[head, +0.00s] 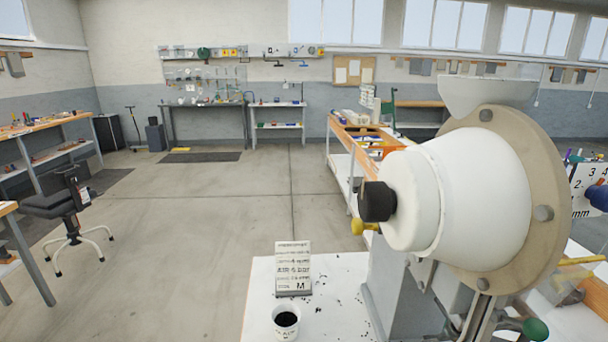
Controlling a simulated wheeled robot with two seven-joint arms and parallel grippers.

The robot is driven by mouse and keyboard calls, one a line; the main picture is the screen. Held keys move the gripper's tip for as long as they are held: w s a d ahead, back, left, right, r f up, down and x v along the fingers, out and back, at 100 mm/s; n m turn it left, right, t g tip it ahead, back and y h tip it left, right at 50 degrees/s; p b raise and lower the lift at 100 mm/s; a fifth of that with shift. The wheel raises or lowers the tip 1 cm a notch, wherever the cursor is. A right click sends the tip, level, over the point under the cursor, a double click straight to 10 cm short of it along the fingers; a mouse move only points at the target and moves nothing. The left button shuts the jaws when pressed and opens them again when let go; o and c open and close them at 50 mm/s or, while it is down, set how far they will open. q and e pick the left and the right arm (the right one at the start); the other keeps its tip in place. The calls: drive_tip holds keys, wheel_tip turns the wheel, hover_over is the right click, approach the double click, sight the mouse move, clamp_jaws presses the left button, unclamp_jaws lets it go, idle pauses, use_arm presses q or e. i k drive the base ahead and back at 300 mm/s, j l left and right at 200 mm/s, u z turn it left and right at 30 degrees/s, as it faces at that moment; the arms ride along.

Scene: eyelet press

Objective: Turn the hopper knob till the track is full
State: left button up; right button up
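The hopper (465,195) is a large white drum on a beige round flange (520,150), close in front of me at right. A black hopper knob (377,201) sticks out of the drum's left end, with nothing touching it. Grey rails that look like the track (478,318) run down below the hopper and leave the bottom of the picture. How full they are cannot be told. Neither of my grippers is in view.
The white tabletop (255,300) carries a sign card (293,268), a cup of small black pieces (286,321) and scattered black bits. A grey press body (395,290) stands under the hopper. A green ball (535,329) sits at lower right.

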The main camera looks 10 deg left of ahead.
sight(376, 203)
drive_tip(key=k+j+z, duration=0.2)
drive_tip(key=j, duration=0.15)
drive_tip(key=j+z, duration=0.2)
drive_tip(key=j, duration=0.2)
drive_tip(key=k+j+z, duration=0.15)
drive_tip(key=j, duration=0.15)
drive_tip(key=k+j+z, duration=0.2)
drive_tip(key=i+j+z, duration=0.1)
drive_tip(key=j+z, duration=0.25)
drive_tip(key=j, duration=0.35)
drive_tip(key=j+z, duration=0.35)
drive_tip(key=j, duration=0.3)
drive_tip(key=j+z, duration=0.35)
drive_tip(key=j, duration=0.4)
drive_tip(key=i+j+z, duration=0.15)
drive_tip(key=j+z, duration=0.3)
drive_tip(key=j, duration=0.55)
drive_tip(key=j+z, duration=0.4)
drive_tip(key=j, duration=0.55)
